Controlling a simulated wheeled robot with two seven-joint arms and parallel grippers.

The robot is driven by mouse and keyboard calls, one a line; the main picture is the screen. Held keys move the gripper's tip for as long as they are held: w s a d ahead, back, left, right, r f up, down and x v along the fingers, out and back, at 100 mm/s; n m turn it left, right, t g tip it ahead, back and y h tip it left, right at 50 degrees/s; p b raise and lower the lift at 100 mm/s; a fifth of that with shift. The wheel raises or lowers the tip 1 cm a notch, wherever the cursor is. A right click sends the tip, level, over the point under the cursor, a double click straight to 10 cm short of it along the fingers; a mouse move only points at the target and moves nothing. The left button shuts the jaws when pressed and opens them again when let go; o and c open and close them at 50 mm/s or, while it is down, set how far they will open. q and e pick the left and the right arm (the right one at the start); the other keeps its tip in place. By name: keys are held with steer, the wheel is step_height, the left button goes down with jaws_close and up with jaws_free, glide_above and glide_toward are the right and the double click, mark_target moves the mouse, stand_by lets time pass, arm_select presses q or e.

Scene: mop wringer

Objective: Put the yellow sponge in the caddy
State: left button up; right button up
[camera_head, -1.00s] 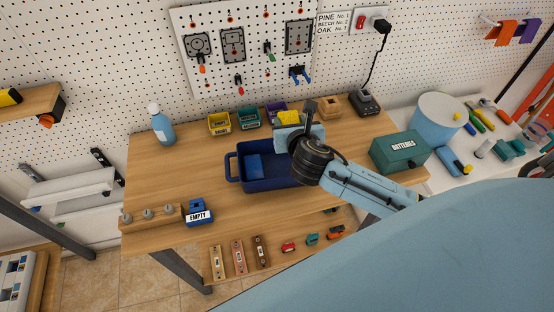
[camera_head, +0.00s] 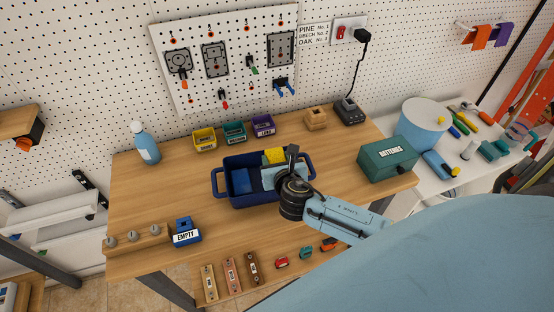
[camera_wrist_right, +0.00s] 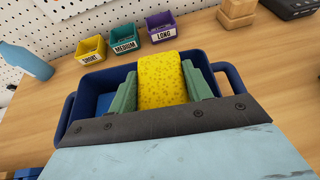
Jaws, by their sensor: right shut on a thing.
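The yellow sponge (camera_wrist_right: 163,80) is held upright between the green fingers of my right gripper (camera_wrist_right: 164,90) in the right wrist view. In the head view the sponge (camera_head: 275,156) shows at the far side of the blue caddy (camera_head: 262,200), over its right part. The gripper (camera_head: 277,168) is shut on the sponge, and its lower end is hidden. Whether the sponge touches the caddy's floor I cannot tell. The caddy has handles at both ends, and a blue block (camera_head: 241,182) is in its left part. My left gripper is not in view.
Small yellow, green and purple bins (camera_head: 234,132) stand behind the caddy. A blue bottle (camera_head: 145,145) is at the back left, a green batteries box (camera_head: 388,158) at the right. A blue EMPTY-labelled holder (camera_head: 187,233) stands front left. Bare tabletop lies left of the caddy.

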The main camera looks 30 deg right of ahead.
steer(key=shift+f, duration=0.6)
steer(key=o, duration=0.9)
steer(key=shift+o, duration=0.2)
steer(key=shift+r, duration=0.25)
steer(key=v, duration=1.2)
steer(key=shift+r+p, duration=0.35)
